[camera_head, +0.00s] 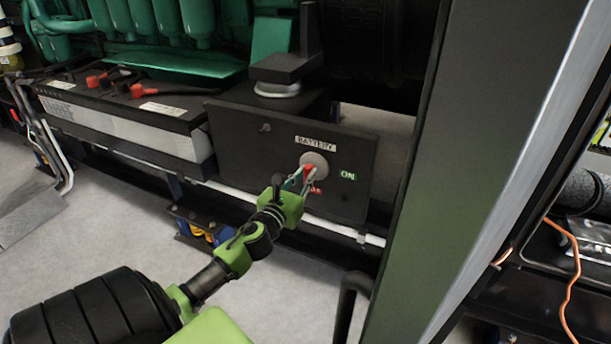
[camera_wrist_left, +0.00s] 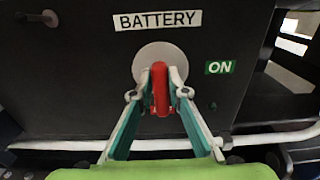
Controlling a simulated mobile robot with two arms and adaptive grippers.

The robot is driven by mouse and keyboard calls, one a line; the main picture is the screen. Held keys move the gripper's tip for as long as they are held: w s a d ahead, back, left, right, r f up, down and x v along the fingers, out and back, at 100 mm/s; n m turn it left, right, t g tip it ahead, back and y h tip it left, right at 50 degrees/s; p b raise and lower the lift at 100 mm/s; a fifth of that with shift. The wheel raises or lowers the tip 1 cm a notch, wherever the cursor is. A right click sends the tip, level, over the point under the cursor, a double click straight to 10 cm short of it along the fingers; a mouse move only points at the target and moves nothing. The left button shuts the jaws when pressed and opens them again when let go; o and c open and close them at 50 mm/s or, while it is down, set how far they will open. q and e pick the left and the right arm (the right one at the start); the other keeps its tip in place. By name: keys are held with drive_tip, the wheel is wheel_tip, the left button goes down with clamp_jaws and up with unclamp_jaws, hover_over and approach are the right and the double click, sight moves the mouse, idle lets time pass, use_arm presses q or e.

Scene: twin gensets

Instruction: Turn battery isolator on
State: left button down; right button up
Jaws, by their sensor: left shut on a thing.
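The battery isolator is a red handle (camera_wrist_left: 160,88) on a round grey disc (camera_wrist_left: 160,60), set in a dark panel (camera_head: 240,130) under a "BATTERY" label (camera_wrist_left: 157,20). The handle (camera_head: 308,171) stands about vertical, pointing down from the disc. A green "ON" label (camera_head: 348,175) is to the right of the disc. A red label, partly hidden by my gripper, is below it in the head view. My left gripper (camera_wrist_left: 160,95) is shut on the red handle, one finger on each side. My right gripper is not in view.
A battery (camera_head: 125,115) with red terminal covers lies left of the panel. A green engine (camera_head: 150,20) is behind. A wide dark post (camera_head: 470,150) stands close on the right. An orange cable (camera_head: 572,265) hangs beyond it. Grey floor (camera_head: 110,230) is open at the left front.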

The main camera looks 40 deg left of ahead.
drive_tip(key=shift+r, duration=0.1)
use_arm(q)
drive_tip(key=shift+n+p, duration=0.3)
drive_tip(key=shift+n, duration=0.4)
drive_tip(key=n+p, duration=0.1)
drive_tip(key=n, duration=0.4)
drive_tip(key=n+p, duration=0.1)
drive_tip(key=n, duration=0.2)
drive_tip(key=shift+s+a+p, duration=0.1)
drive_tip(key=shift+a+p, duration=0.2)
drive_tip(key=shift+p, duration=0.05)
drive_tip(key=shift+a+f+n+p, duration=0.15)
drive_tip(key=shift+n+p, duration=0.65)
drive_tip(key=shift+n, duration=1.35)
drive_tip(key=shift+d+f+n+p, duration=0.2)
drive_tip(key=shift+n+p, duration=0.55)
drive_tip(key=shift+n, duration=1.4)
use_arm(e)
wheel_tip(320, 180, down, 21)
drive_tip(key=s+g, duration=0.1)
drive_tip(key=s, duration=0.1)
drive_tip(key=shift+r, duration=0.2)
use_arm(q)
drive_tip(key=shift+f, duration=0.1)
drive_tip(key=c, duration=2)
unclamp_jaws()
drive_tip(key=shift+o, duration=0.2)
